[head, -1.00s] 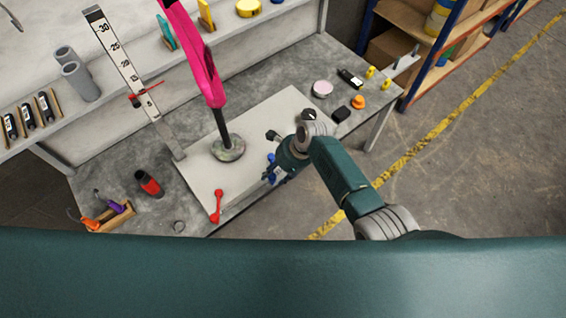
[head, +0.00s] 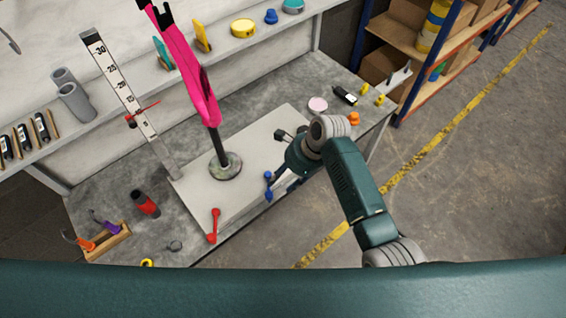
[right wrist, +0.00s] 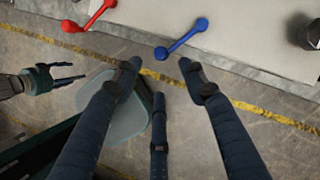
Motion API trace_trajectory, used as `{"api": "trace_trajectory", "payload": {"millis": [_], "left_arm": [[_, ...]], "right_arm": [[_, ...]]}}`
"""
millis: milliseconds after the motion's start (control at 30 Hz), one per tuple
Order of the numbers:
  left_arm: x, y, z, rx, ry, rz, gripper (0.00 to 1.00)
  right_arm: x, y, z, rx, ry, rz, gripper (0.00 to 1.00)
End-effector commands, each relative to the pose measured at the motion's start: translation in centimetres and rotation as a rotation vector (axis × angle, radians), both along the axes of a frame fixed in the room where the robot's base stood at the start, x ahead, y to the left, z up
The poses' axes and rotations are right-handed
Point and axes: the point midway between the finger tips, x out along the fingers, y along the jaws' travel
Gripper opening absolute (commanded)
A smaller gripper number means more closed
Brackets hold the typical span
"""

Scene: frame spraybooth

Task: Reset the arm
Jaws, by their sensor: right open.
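My right arm reaches in from the lower right in the head view. Its gripper (head: 284,182) is over the front edge of the pale board, near a blue double-ended piece (head: 268,186). In the right wrist view the fingers of that gripper (right wrist: 158,72) are spread with nothing between them. The blue piece (right wrist: 182,39) lies on the board beyond the fingertips, apart from them.
A pink frame (head: 198,85) stands on a post with a round base. A red double-ended piece (head: 214,225) lies on the pale board (head: 272,128). Shelving (head: 420,70) is back right; open floor lies right.

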Motion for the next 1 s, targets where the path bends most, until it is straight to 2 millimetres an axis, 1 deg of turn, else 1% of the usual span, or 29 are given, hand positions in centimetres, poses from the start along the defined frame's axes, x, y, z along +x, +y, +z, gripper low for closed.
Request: {"api": "trace_trajectory", "payload": {"millis": [200,267,333,367,467,500,567,600,667,700,767,800,867,900,967,1000], "left_arm": [[0.0,0.0,0.0,0.000,0.000,0.000,0.66],[0.0,0.0,0.0,0.000,0.000,0.000,0.66],[0.0,-0.1,-0.2,0.000,0.000,0.000,0.66],[0.0,-0.1,-0.3,-0.001,0.000,0.000,0.66],[0.0,-0.1,-0.7,-0.001,0.000,0.000,0.66],[0.0,-0.1,-1.0,-0.001,0.000,0.000,0.66],[0.0,-0.1,-1.3,-0.001,0.000,0.000,0.66],[0.0,-0.1,-1.5,-0.001,0.000,0.000,0.66],[0.0,-0.1,-1.7,-0.001,-0.001,0.000,0.66],[0.0,-0.1,-1.9,-0.001,-0.001,0.000,0.66],[0.0,-0.1,-2.2,-0.001,-0.001,0.000,0.66],[0.0,-0.1,-2.4,-0.001,-0.001,0.000,0.66],[0.0,-0.1,-2.6,-0.001,-0.001,0.000,0.66],[0.1,-0.1,-2.8,-0.001,-0.001,0.000,0.66],[0.0,-0.1,-3.1,-0.001,-0.001,0.000,0.66],[0.1,-0.1,-3.3,-0.001,-0.001,0.000,0.66]], "right_arm": [[0.0,0.0,0.0,0.000,0.000,0.001,0.42],[-0.1,-0.1,-0.4,-0.002,-0.002,0.006,0.42],[-0.5,-0.5,-1.9,-0.011,-0.013,0.030,0.42],[-0.9,-0.9,-3.0,-0.019,-0.020,0.048,0.42],[-2.6,-2.6,-8.0,-0.058,-0.067,0.151,0.42],[-3.6,-3.5,-10.5,-0.080,-0.092,0.208,0.42],[-5.6,-5.2,-14.4,-0.118,-0.131,0.308,0.42],[-7.1,-6.3,-17.0,-0.144,-0.157,0.381,0.42],[-9.4,-8.1,-20.5,-0.185,-0.195,0.496,0.42],[-11.2,-9.3,-22.7,-0.212,-0.216,0.577,0.42],[-14.2,-11.1,-25.8,-0.251,-0.244,0.703,0.42],[-16.3,-12.3,-27.8,-0.274,-0.261,0.790,0.42],[-19.7,-14.1,-30.4,-0.307,-0.283,0.929,0.42],[-22.1,-15.3,-32.0,-0.327,-0.297,1.025,0.42],[-25.7,-17.1,-34.2,-0.353,-0.316,1.171,0.42],[-28.1,-18.1,-35.3,-0.366,-0.328,1.267,0.42]]}}
